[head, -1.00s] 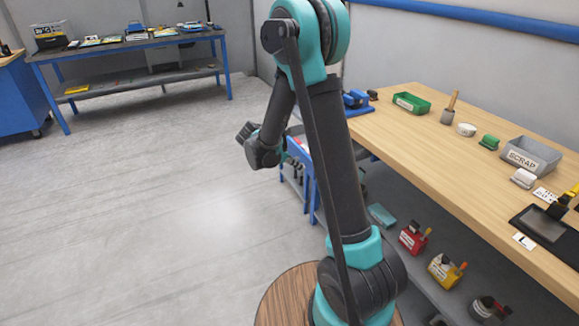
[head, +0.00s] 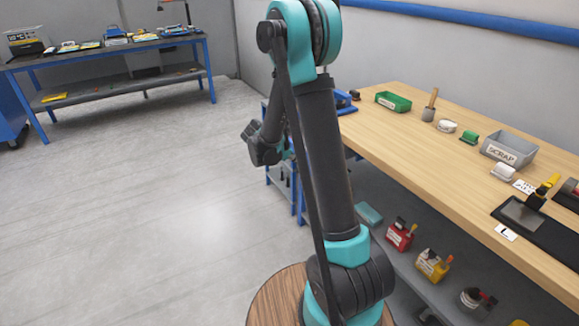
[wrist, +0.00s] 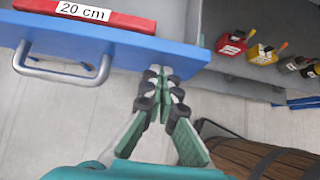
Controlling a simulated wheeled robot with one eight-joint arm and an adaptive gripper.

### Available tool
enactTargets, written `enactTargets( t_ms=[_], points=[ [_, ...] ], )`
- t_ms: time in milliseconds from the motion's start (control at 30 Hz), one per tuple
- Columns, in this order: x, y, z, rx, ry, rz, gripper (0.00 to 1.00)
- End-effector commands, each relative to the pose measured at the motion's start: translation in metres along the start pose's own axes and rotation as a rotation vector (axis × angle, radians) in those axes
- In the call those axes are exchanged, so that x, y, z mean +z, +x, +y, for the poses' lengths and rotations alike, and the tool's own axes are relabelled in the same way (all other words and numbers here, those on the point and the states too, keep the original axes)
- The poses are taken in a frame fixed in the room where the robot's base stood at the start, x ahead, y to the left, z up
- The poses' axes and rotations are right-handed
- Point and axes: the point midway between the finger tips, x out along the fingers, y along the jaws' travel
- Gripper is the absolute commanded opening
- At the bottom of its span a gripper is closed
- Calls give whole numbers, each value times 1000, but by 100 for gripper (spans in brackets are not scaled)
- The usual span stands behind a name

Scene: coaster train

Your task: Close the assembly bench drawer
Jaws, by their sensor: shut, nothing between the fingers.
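The drawer's blue front (wrist: 130,47) with a silver bar handle (wrist: 62,72) shows at the upper left of the wrist view. The drawer stands open, and a red piece labelled "20 cm" (wrist: 85,14) shows behind its front. My gripper (wrist: 162,72) is shut and empty. Its fingertips are at the lower edge of the drawer front, right of the handle; I cannot tell whether they touch it. In the head view, the drawer and most of my fingers are hidden behind my arm.
The wooden bench top (head: 410,150) holds a green bin (head: 393,101), a grey scrap bin (head: 510,149) and tools. Red (head: 400,234) and yellow (head: 432,264) items stand on its lower shelf. A wooden barrel-like body (wrist: 250,155) is at the wrist view's lower right. Floor at left is clear.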

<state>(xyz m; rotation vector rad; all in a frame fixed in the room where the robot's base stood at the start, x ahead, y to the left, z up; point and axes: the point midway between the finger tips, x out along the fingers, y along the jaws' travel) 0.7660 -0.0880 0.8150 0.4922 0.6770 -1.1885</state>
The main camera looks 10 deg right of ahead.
Motion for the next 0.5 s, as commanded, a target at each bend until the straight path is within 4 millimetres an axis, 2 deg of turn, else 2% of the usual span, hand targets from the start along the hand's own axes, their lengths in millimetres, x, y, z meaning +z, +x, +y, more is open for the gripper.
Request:
enactTargets(
  t_ms=[200,500],
  points=[
    [45,45,-1,-4,5,0,0],
    [99,99,-1,-3,3,-1,0]
  ],
)
